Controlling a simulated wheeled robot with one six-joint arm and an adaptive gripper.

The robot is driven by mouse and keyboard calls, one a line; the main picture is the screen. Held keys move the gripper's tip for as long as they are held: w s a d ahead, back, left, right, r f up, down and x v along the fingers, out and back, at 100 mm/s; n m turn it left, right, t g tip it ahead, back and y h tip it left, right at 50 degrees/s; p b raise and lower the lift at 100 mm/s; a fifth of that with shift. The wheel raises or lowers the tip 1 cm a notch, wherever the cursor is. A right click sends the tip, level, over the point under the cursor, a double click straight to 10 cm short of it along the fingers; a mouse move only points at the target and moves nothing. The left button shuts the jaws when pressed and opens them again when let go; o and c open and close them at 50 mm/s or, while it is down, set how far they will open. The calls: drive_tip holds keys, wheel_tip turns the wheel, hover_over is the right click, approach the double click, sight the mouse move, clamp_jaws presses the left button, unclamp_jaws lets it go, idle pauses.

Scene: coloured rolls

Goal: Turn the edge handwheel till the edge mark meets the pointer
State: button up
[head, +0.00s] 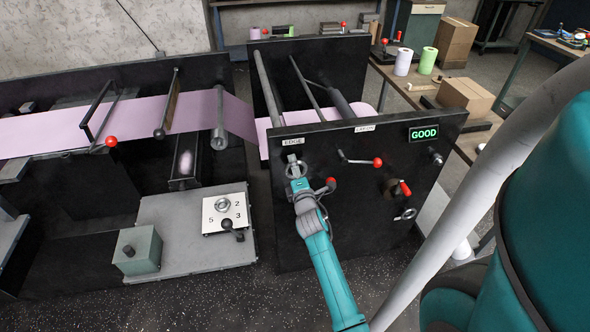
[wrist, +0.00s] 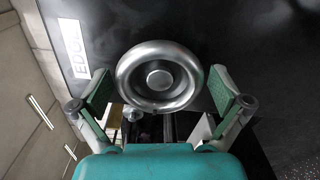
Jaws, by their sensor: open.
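The edge handwheel (wrist: 158,76) is a round silvery wheel with a centre hub, below the EDGE label (head: 293,142) on the black machine panel. The label also shows sideways in the wrist view (wrist: 76,47). My gripper (wrist: 162,88) is open, with one green-padded finger on each side of the wheel. Gaps show between the pads and the rim, so it does not grip the wheel. In the head view my gripper (head: 296,170) covers most of the wheel. I cannot make out the edge mark or the pointer in either view.
A pink web (head: 185,112) runs through the machine on the left. A bench with rolls and a box (head: 465,97) stands behind right.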

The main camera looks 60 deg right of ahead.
drive_tip(key=c, duration=1)
drive_tip(key=shift+c, duration=0.2)
drive_tip(key=shift+m, duration=0.3)
drive_tip(key=m, duration=0.3)
drive_tip(key=shift+m, duration=0.3)
drive_tip(key=m, duration=0.4)
drive_tip(key=shift+m, duration=0.3)
drive_tip(key=m, duration=0.4)
drive_tip(key=shift+r, duration=0.1)
drive_tip(key=shift+s+m, duration=0.1)
drive_tip(key=shift+m, duration=2.4)
